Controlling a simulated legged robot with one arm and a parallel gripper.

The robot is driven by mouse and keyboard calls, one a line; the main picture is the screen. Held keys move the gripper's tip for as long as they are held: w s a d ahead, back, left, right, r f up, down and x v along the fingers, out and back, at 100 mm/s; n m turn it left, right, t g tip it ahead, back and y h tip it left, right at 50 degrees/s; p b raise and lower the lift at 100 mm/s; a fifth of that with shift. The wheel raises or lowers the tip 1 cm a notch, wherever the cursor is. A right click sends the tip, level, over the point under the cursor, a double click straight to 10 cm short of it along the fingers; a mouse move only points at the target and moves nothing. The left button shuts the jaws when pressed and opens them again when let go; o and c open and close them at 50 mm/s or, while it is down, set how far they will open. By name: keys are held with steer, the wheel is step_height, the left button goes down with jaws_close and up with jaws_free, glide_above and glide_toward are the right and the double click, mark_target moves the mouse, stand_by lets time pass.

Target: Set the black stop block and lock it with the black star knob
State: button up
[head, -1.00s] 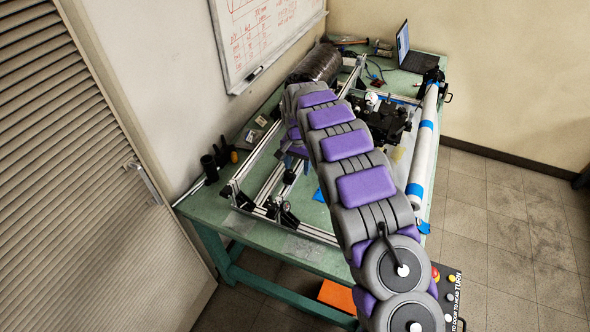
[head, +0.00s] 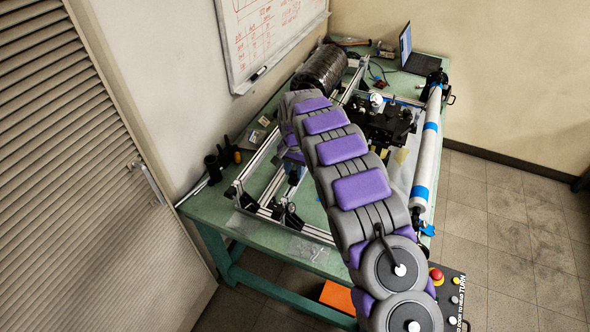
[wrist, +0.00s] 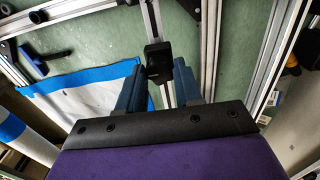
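In the wrist view my gripper (wrist: 158,75) has its two blue fingers spread apart. A black block (wrist: 158,60), which looks like the stop block, sits between and just beyond the fingertips, at a silver rail (wrist: 151,18). Narrow gaps seem to show on both sides of it, and I cannot tell whether a finger touches it. The star knob cannot be told apart from the block here. In the head view my arm hides much of the frame's middle, and my gripper (head: 292,160) shows only partly, low over the frame on the green table.
The green table (head: 262,244) carries an aluminium frame (head: 262,180), a black tow spool (head: 321,67), a long white roll (head: 426,150) and a laptop (head: 421,62). A blue-edged white sheet (wrist: 85,100) lies left of the gripper. Long rails run right of the fingers.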

steer(key=shift+s+a, duration=0.15)
steer(key=shift+a, duration=0.1)
steer(key=shift+c, duration=1.4)
steer(key=shift+d, duration=0.15)
steer(key=shift+d+n, duration=0.1)
steer(key=shift+n, duration=0.2)
steer(key=n+p, duration=0.1)
steer(key=n, duration=0.1)
steer(key=n+p, duration=0.2)
steer(key=n, duration=0.1)
steer(key=shift+s+r, duration=0.1)
steer(key=shift+s, duration=0.1)
steer(key=n, duration=0.2)
steer(key=n+p, duration=0.2)
steer(key=n, duration=0.1)
steer(key=shift+w+n, duration=0.25)
steer(key=shift+n, duration=0.05)
steer(key=n+p, duration=0.1)
steer(key=n, duration=0.2)
steer(key=n+p, duration=0.2)
steer(key=n, duration=0.1)
steer(key=shift+w+d, duration=0.15)
steer(key=shift+d, duration=0.05)
steer(key=n+p, duration=0.3)
steer(key=n, duration=0.3)
steer(key=shift+w+n, duration=0.1)
steer(key=shift+n, duration=0.2)
steer(key=shift+d, duration=0.1)
